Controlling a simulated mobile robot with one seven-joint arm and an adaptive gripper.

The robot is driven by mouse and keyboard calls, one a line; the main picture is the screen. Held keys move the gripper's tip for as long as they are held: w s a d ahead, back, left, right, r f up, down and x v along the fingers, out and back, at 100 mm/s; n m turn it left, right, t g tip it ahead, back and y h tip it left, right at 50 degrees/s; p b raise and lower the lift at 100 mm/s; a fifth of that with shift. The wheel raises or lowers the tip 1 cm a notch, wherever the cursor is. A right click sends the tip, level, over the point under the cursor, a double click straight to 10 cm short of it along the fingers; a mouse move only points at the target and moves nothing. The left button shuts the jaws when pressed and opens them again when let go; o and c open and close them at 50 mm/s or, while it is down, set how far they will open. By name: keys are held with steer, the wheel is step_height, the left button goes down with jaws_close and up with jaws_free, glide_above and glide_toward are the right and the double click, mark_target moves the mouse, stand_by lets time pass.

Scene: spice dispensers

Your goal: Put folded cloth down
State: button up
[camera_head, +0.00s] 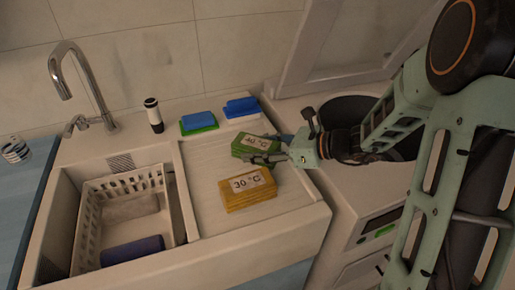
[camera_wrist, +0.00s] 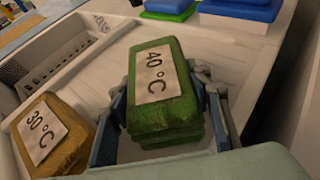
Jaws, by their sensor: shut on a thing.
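A green folded cloth with a "40 °C" label (camera_head: 252,146) is between the fingers of my gripper (camera_head: 268,153), over the sink's drainboard (camera_head: 213,185). In the wrist view the green cloth (camera_wrist: 162,90) sits between both fingers of my gripper (camera_wrist: 165,120), which are shut on it. Whether its underside touches the drainboard is not clear. A yellow folded cloth labelled "30 °C" (camera_head: 247,190) lies on the drainboard just in front of the green one. It also shows at the left of the wrist view (camera_wrist: 50,138).
A white basket (camera_head: 92,215) with cloths stands in the sink basin at left. Blue-and-green (camera_head: 198,122) and blue-and-white (camera_head: 241,107) stacks lie at the back ledge beside a dark bottle (camera_head: 153,115). A round dark opening (camera_head: 345,108) is behind my arm. The drainboard's left part is bare.

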steer(key=o, duration=0.9)
steer(key=shift+f, duration=0.1)
steer(key=shift+o, duration=0.2)
steer(key=shift+r, duration=0.3)
steer(key=p+v, duration=0.2)
steer(key=v, duration=1)
steer(key=shift+f, duration=0.15)
